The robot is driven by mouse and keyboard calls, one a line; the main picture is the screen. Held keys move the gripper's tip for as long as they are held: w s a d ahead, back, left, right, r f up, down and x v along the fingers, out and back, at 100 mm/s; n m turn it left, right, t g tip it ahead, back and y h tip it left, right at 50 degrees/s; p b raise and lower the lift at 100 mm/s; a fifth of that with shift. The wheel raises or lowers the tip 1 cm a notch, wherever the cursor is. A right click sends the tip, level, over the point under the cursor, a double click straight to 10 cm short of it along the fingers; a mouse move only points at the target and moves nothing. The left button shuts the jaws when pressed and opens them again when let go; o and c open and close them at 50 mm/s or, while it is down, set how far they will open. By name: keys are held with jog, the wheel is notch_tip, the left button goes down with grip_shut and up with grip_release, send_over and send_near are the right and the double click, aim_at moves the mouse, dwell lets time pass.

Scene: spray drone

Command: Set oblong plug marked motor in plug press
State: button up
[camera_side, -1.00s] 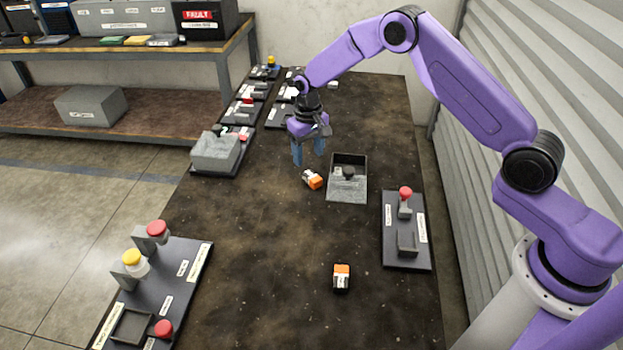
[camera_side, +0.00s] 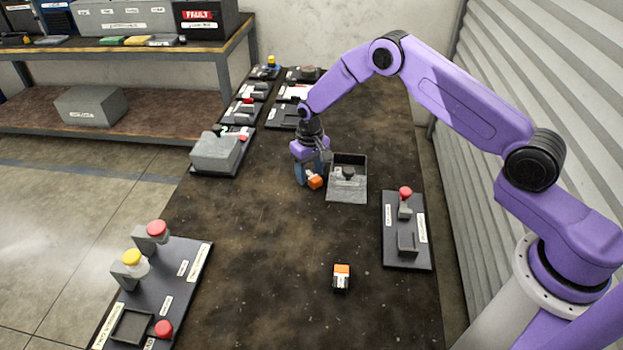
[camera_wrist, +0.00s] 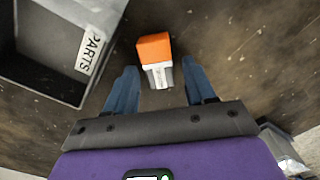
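One orange, white and dark plug (camera_side: 315,182) lies on the table, left of the grey parts tray (camera_side: 347,192). In the wrist view this plug (camera_wrist: 155,52) shows between and ahead of my blue fingertips, its orange end farther off. My gripper (camera_side: 308,178) is low over it and open (camera_wrist: 160,78), with a gap on each side. A second orange, white and dark plug (camera_side: 341,277) stands apart near the front. Neither plug's marking is readable. A dark board (camera_side: 418,255) with a red-knobbed lever and grey block is at right; I cannot tell if it is the plug press.
The tray, marked PARTS (camera_wrist: 89,49), stands close to my gripper. A board with red and yellow knobs (camera_side: 175,268) is at front left. A grey box fixture (camera_side: 216,152) and several small stations line the back left. The middle front table is mostly clear.

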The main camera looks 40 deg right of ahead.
jog(key=c, duration=0.8)
grip_shut()
jog(key=shift+r, duration=0.1)
